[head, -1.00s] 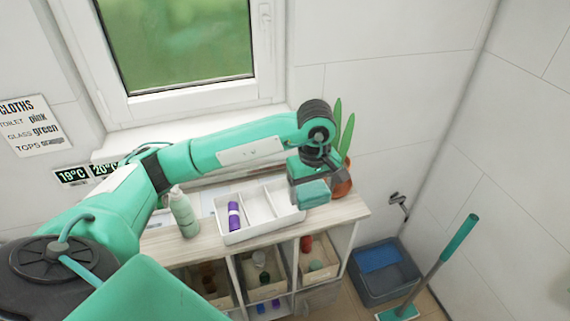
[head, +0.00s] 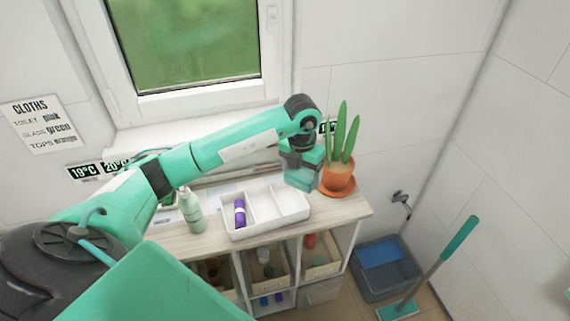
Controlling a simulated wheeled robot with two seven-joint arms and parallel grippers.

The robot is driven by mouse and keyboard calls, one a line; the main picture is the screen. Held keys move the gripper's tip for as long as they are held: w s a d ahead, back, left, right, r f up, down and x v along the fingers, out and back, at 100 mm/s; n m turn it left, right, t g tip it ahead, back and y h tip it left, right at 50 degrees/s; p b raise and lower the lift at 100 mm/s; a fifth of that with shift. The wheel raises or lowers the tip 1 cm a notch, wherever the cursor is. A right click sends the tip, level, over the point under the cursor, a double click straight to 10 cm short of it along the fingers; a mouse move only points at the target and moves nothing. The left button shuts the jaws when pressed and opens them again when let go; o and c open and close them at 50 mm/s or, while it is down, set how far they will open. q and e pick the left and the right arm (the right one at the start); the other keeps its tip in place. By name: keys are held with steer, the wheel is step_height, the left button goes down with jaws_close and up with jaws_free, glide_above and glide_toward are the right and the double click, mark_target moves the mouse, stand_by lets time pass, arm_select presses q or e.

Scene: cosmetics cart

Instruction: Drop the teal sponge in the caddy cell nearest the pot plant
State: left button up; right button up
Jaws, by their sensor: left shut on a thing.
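The teal sponge (head: 303,179) is held in my left gripper (head: 301,166), which is shut on it and points down. The sponge is at the back right of the white caddy (head: 267,232), in front of its far right corner in the picture. Its exact height is hard to tell. The caddy has three cells in a row. A purple bottle (head: 239,213) lies in the left cell; the middle and right cells look empty. The pot plant (head: 338,177), in a terracotta pot, stands just right of the caddy, nearest its right cell. My right gripper is out of view.
A pale green pump bottle (head: 191,212) stands left of the caddy on the wooden cart top (head: 345,207). Shelf bins with small items are below. A window sill runs behind. A grey bucket (head: 385,268) and a teal mop (head: 440,265) are on the floor at right.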

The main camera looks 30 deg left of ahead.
arm_select(q)
steer(key=n, duration=0.1)
steer(key=a+n, duration=0.1)
steer(key=n, duration=0.2)
steer(key=shift+w+a+f+n, duration=0.2)
steer(key=shift+w+a+n, duration=0.05)
steer(key=shift+a+n, duration=0.05)
steer(key=n, duration=0.1)
steer(key=a+n, duration=0.1)
steer(key=n+p, duration=0.1)
steer(key=n, duration=0.1)
steer(key=shift+w+a+f, duration=0.2)
steer(key=shift+f, duration=0.05)
steer(key=a+f+n+b, duration=0.3)
steer(key=f+n, duration=0.4)
steer(key=n, duration=0.2)
steer(key=shift+w+a+n, duration=0.15)
steer(key=shift+w+n, duration=0.1)
steer(key=shift+n, duration=0.05)
steer(key=shift+f, duration=0.1)
steer(key=o, duration=1)
